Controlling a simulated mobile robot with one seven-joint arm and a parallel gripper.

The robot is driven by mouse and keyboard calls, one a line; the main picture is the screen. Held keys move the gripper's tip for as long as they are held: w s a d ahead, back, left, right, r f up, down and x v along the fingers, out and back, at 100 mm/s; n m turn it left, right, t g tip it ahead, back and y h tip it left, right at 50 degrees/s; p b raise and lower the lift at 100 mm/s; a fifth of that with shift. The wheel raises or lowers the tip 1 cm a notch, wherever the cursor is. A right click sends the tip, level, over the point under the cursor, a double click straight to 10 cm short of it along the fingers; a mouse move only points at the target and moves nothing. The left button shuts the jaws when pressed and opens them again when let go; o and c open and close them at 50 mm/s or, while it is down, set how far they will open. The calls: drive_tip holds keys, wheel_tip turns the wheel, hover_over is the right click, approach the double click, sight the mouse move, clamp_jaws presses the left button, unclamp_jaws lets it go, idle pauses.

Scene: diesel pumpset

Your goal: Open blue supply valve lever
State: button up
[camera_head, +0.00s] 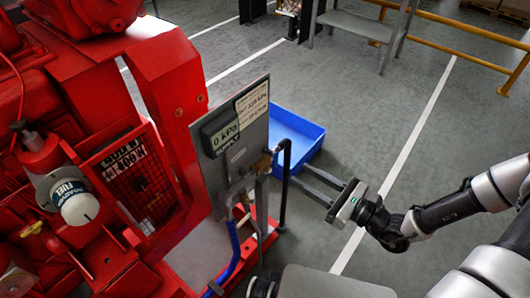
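A grey upright panel (240,150) stands beside the red pumpset, with a display (222,138) reading 0 kPa above the word SUPPLY. A small brass-coloured valve fitting (262,165) is at its right edge. A dark hooked bar (284,190) stands just right of the fitting. No blue lever can be made out; a blue hose (235,245) runs below the panel. My gripper (299,174) reaches in from the right. Its two grey fingers are apart, with nothing seen between them. Their tips are near the dark bar; contact cannot be told.
The red pumpset (170,80) with a guard grille and a fuel filter (75,200) fills the left. A blue bin (300,130) lies on the floor behind the panel. A grey bench (360,25) and yellow rail (460,33) are farther back. Floor at right is clear.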

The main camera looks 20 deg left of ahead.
drive_tip(key=b+x, duration=0.2)
drive_tip(key=x, duration=1.2)
drive_tip(key=shift+a, duration=0.15)
clamp_jaws()
